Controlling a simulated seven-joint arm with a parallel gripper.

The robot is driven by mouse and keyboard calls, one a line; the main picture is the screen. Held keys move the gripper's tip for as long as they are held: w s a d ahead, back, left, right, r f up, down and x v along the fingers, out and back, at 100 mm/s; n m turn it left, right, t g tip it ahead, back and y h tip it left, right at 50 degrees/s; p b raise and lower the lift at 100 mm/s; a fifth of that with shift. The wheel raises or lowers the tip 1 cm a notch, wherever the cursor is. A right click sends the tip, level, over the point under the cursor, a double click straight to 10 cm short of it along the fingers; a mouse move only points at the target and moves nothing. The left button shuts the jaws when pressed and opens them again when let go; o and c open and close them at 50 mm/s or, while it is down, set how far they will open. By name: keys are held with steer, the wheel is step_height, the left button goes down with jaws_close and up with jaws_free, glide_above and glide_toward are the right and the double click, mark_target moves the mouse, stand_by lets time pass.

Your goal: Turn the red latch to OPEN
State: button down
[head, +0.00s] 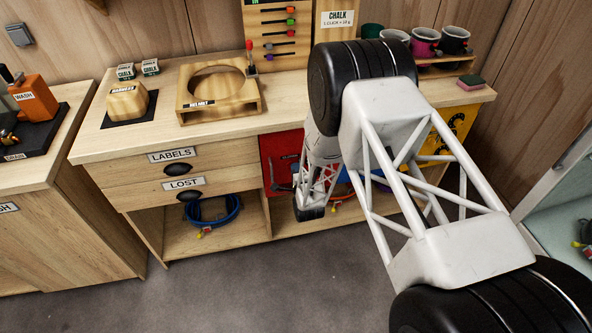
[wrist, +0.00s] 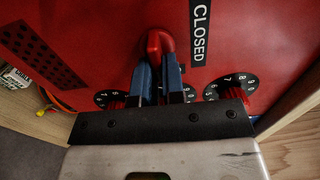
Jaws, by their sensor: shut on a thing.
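The red latch (wrist: 156,41) shows in the wrist view, on the face of a red panel (wrist: 105,30). A black label reading CLOSED (wrist: 200,30) is to the right of the latch. The blue fingers of my gripper (wrist: 158,68) are shut on the latch, one on each side. The fingers hide its lower part. In the head view the red panel (head: 275,148) sits under the bench top, and my arm hides much of it. I cannot make out the latch there.
Two numbered dials, left (wrist: 110,98) and right (wrist: 232,87), flank my gripper. Left of the panel are drawers marked LABELS (head: 172,155) and LOST (head: 184,183), with a blue coil (head: 213,211) below. The wooden bench top (head: 165,122) holds a helmet stand (head: 216,92) and cups.

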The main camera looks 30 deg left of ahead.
steer(key=c, duration=1.2)
jaws_free()
steer(key=shift+s+d, duration=0.1)
steer(key=shift+v, duration=3.75)
steer(key=shift+r, duration=0.15)
